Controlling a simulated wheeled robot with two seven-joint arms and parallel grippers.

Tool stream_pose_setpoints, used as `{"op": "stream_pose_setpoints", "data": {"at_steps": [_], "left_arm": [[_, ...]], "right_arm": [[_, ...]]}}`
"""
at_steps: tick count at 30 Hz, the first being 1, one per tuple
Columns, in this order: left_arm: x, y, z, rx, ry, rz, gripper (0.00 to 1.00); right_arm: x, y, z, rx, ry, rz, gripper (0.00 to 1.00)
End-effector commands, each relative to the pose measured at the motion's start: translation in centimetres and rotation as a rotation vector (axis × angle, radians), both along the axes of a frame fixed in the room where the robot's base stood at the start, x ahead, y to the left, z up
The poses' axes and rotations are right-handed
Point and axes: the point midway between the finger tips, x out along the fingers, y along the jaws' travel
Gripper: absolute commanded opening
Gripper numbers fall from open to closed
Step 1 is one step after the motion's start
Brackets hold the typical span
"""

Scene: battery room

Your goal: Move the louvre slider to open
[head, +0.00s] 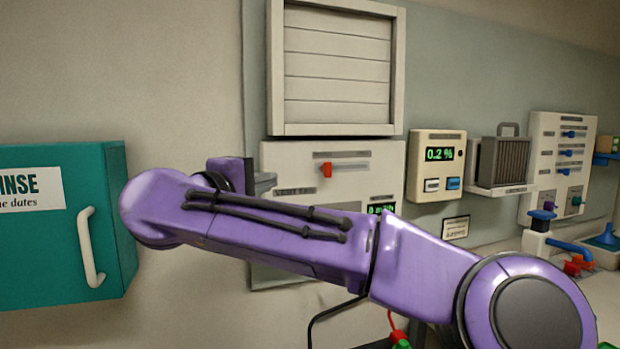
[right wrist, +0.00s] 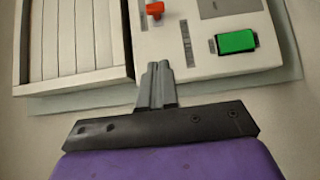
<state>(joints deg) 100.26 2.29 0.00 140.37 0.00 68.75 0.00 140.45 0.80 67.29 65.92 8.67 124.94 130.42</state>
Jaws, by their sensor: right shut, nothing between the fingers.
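The louvre (head: 337,70) is a framed panel of pale slats on the wall; its slats look closed flat. Below it is a pale control panel (head: 385,160) with a red slider knob (head: 327,170) at the left end of a horizontal slot. The knob also shows at the top of the right wrist view (right wrist: 155,9). My right gripper (head: 264,184) is at the panel's left edge, left of the knob and slightly lower. In the right wrist view its grey fingers (right wrist: 157,84) are together and empty, apart from the knob. My left gripper is out of view.
A teal cabinet (head: 100,245) with a white handle stands at the left. A meter box (head: 436,165) reading 0.2 % and a grey finned unit (head: 503,160) are to the right. A green button (right wrist: 237,41) is on the panel. My right arm hides the panel's lower part.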

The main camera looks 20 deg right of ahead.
Motion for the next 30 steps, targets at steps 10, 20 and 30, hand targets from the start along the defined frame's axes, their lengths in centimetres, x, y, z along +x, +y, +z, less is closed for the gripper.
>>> {"op": "stream_pose_setpoints", "data": {"at_steps": [10,20,30], "left_arm": [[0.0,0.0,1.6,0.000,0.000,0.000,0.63],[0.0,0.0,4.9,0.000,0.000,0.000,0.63],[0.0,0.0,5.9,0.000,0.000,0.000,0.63]], "right_arm": [[2.2,-2.2,0.4,0.001,0.004,-0.003,0.00],[7.5,-7.0,0.5,0.001,0.004,0.000,0.00],[7.5,-10.6,0.1,-0.001,0.000,0.003,0.00]]}}
